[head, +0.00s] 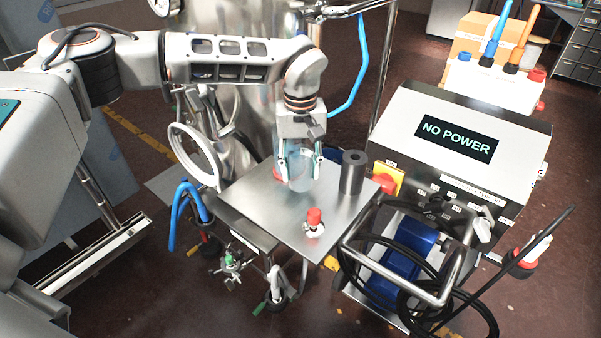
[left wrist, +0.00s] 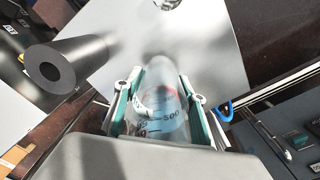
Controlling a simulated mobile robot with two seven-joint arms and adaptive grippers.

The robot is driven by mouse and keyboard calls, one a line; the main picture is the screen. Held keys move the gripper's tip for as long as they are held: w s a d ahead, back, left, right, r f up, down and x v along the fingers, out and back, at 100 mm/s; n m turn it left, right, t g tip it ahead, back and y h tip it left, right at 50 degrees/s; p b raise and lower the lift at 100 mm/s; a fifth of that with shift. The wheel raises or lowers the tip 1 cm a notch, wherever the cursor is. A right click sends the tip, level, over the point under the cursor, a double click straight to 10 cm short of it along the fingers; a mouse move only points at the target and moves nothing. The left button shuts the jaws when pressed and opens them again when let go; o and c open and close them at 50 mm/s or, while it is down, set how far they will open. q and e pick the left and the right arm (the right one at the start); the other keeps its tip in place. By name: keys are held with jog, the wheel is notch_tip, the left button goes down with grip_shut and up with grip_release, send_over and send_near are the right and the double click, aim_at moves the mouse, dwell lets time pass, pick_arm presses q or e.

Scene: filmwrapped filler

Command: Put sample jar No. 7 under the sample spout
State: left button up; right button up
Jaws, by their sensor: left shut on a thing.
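My left gripper (head: 300,158) is shut on a clear jar (head: 299,180) over the steel tabletop (head: 255,195). In the left wrist view the jar (left wrist: 165,112) sits between the green-lined fingers and carries graduation marks, one reading 500. I cannot read a No. 7 on it. The jar looks upright; whether it touches the tabletop I cannot tell. A red part (head: 277,174) shows just left of the jar. I cannot make out which part is the sample spout. My right gripper is not in view.
A dark hollow cylinder (head: 352,173) stands close right of the jar. A red-topped fitting (head: 314,221) is near the table's front. A steel tank (head: 240,110) rises behind. At right is a control box with a NO POWER display (head: 456,138) and a looped black cable (head: 425,310).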

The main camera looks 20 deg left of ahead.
pick_arm(q)
jog(key=shift+f, duration=0.85)
jog(key=o, duration=1.1)
jog(key=shift+f, duration=0.1)
